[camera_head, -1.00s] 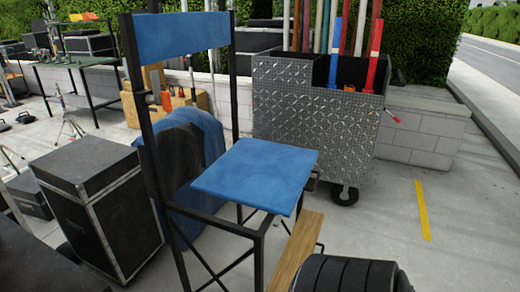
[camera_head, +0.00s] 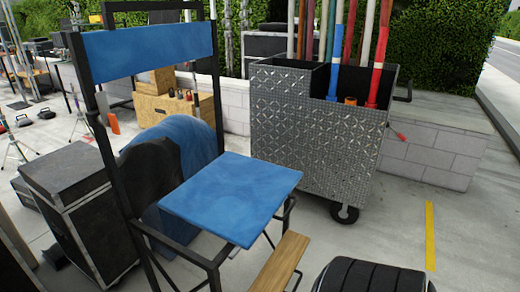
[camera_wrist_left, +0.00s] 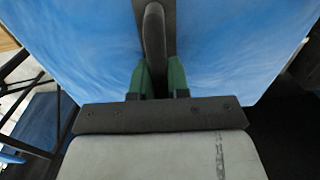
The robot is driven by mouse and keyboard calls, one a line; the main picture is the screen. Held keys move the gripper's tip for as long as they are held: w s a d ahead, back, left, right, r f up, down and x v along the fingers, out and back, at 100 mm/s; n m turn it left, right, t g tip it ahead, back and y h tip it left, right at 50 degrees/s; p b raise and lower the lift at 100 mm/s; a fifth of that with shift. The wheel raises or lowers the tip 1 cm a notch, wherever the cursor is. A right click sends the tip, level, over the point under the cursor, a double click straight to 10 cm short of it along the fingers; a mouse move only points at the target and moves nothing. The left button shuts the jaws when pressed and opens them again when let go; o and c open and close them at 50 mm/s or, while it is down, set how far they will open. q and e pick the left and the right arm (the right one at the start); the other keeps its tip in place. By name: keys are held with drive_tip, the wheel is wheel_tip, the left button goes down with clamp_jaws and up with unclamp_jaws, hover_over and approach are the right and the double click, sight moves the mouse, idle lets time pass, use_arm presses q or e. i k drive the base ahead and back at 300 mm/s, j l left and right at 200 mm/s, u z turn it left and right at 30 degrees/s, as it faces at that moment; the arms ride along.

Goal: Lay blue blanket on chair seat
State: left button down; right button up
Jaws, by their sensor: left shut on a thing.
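The tall folding chair stands left of centre in the head view, with a black frame, a blue back panel (camera_head: 150,48) and a flat blue seat (camera_head: 232,196). Behind it, blue cloth that looks like the blanket (camera_head: 192,140) drapes over a dark rounded thing. In the left wrist view, the green fingers of my left gripper (camera_wrist_left: 160,75) are shut around a dark upright bar (camera_wrist_left: 154,35). A broad blue surface (camera_wrist_left: 75,40) shows on both sides of the bar; I cannot tell whether it is seat or blanket. Neither gripper shows in the head view.
A diamond-plate cart (camera_head: 320,135) with several poles stands behind the chair to the right. A black case (camera_head: 85,210) stands at the left. A wooden footrest (camera_head: 272,262) is at the chair's front. A black ribbed thing (camera_head: 372,277) is near.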

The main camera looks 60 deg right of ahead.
sight(234, 187)
drive_tip(key=k+l, duration=0.1)
drive_tip(key=l, duration=1.1)
drive_tip(key=k+l, duration=0.15)
drive_tip(key=l, duration=0.45)
drive_tip(key=k+l+u, duration=0.1)
drive_tip(key=l, duration=0.55)
